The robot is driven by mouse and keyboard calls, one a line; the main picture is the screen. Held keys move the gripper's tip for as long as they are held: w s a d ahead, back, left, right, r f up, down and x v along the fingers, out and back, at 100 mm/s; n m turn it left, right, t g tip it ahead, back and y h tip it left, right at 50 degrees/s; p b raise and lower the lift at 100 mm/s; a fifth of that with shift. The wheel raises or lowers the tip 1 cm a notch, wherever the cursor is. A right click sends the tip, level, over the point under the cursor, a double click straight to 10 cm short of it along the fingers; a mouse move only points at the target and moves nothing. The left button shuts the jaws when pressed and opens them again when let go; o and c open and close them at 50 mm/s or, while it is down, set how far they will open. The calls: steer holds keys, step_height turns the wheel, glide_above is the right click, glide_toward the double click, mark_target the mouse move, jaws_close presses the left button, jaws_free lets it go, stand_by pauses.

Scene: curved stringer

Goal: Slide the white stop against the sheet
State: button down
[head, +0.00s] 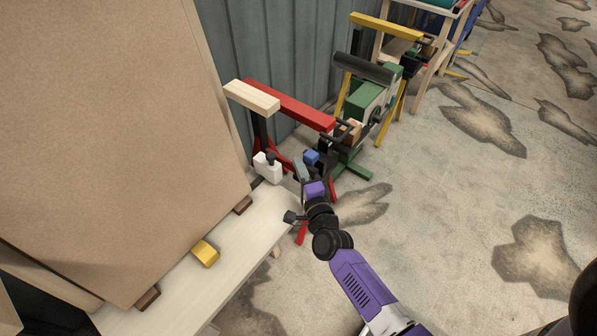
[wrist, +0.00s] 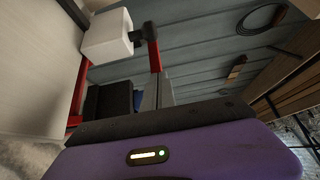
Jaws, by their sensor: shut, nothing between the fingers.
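The white stop (head: 267,168) with a dark knob on top sits at the far right end of the pale bench. The sheet (head: 120,130) is a large brown panel standing tilted on the bench at left. A narrow gap seems to show between the sheet's right edge and the stop. My gripper (head: 299,168) is shut and empty, just right of the stop and apart from it. In the wrist view the stop (wrist: 107,36) shows at upper left, beyond the gripper. I cannot clearly make out the fingertips there.
A yellow block (head: 205,253) lies on the pale bench (head: 235,262). Small brown blocks (head: 243,205) sit at the sheet's lower edge. A red stand (head: 290,105) with a pale wooden bar (head: 251,97) is behind the stop. A green machine (head: 365,100) stands beyond. Floor at right is open.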

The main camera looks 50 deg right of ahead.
mark_target(267, 164)
steer(key=w+p, duration=0.2)
steer(key=w, duration=0.4)
steer(key=shift+a, duration=0.3)
steer(key=a+p, duration=0.2)
steer(key=a, duration=0.5)
steer(key=shift+a, duration=0.35)
